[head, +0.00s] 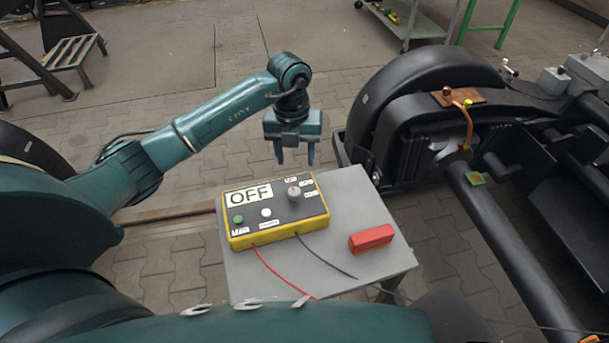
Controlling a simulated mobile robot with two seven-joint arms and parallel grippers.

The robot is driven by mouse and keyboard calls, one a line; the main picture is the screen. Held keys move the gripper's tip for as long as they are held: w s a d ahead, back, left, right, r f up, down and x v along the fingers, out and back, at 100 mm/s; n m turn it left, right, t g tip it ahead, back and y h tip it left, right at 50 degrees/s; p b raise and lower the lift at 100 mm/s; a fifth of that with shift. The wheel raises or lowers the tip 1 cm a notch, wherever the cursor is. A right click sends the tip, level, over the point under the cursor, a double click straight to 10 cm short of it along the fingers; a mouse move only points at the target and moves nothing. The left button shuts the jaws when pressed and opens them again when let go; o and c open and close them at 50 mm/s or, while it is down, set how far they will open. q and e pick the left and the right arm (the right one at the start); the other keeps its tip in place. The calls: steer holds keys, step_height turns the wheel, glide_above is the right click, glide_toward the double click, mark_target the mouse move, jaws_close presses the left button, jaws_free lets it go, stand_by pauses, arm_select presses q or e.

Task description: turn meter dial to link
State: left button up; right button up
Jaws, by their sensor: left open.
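The yellow and black meter (277,213) lies on a small grey table (347,205). Its display (249,195) reads OFF. The grey dial (294,192) sits at the right of its top face, with small white labels around it that are too small to read. A green button (238,219) and a white button (266,212) are at its left. My left gripper (295,162) is open and empty, fingers pointing down, above and behind the dial and apart from it. My right gripper is not in view.
A red block (371,238) lies on the table's right part. A red lead (271,268) and a black lead (325,258) run from the meter's front. The dark bogie (440,120) with its wheel and axle stands close at the right.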

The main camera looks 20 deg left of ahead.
mark_target(294, 193)
arm_select(q)
steer(key=f, duration=1.1)
steer(key=shift+a+f+b, duration=0.3)
steer(key=shift+a+f, duration=0.05)
steer(key=shift+a, duration=0.05)
steer(key=shift+f, duration=0.5)
steer(key=shift+c, duration=0.5)
steer(key=c, duration=0.9)
steer(key=shift+o, duration=0.2)
